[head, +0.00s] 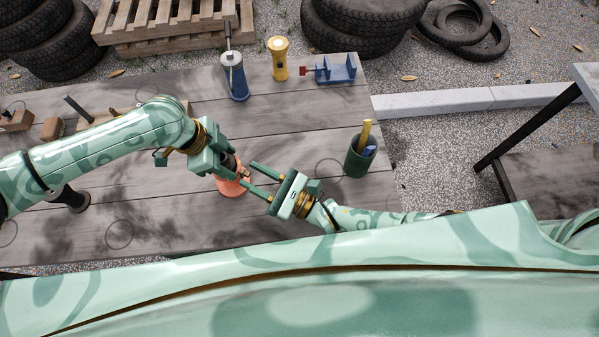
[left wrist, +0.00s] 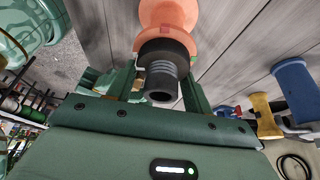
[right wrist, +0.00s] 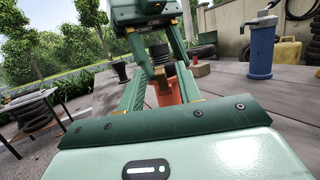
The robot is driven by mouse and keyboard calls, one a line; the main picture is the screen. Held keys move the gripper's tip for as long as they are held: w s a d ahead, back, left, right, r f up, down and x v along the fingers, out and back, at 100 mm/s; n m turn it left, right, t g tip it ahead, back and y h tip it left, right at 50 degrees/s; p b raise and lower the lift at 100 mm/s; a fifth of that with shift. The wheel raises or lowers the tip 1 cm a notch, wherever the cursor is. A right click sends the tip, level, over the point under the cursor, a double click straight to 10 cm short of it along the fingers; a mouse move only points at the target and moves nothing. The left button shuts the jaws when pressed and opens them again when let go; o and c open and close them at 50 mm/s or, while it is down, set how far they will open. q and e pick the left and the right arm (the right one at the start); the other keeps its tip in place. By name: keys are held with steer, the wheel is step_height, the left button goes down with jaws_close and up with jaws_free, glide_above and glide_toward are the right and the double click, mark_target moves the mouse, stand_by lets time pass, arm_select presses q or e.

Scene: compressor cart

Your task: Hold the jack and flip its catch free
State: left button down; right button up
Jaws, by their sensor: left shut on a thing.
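The orange jack (head: 231,187) stands on the grey wooden table, with a black collar and a grey threaded neck that show in the left wrist view (left wrist: 165,55). My left gripper (head: 236,170) is shut on the jack's upper part, and its fingers lie on both sides of the dark neck. My right gripper (head: 248,176) is open to the right of the jack, its two fingers spread and pointing at it. In the right wrist view the jack (right wrist: 163,93) shows between the open fingers. I cannot clearly make out the catch; the left gripper partly hides the jack's top.
A green cup (head: 359,160) with yellow and blue items stands right of my right gripper. A blue pump-like bottle (head: 235,80), a yellow flashlight (head: 279,60) and a blue vise (head: 335,71) stand at the back. Wooden blocks (head: 52,128) lie at left. The front tabletop is mostly clear.

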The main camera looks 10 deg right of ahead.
steer(key=v, duration=0.5)
steer(key=shift+s+d+f, duration=0.15)
steer(key=shift+d, duration=0.1)
steer(key=s+d, duration=0.2)
steer(key=d, duration=0.1)
steer(key=s+d, duration=0.2)
steer(key=d, duration=0.1)
steer(key=s+d, duration=0.2)
steer(key=d, duration=0.1)
steer(key=shift+s+d, duration=0.2)
steer(key=shift+d, duration=0.05)
steer(key=shift+w+d+r, duration=0.2)
steer(key=shift+w+r, duration=0.05)
steer(key=w+a+h, duration=0.1)
steer(key=w+a, duration=0.2)
steer(key=a, duration=0.1)
steer(key=w+a+r+g, duration=0.1)
steer(key=w+a, duration=0.2)
steer(key=a, duration=0.2)
steer(key=w+a+r+h, duration=0.1)
steer(key=w+a, duration=0.2)
steer(key=a, duration=0.2)
steer(key=shift+a+g+h, duration=0.25)
steer(key=shift+g+h, duration=0.05)
steer(key=shift+g, duration=0.1)
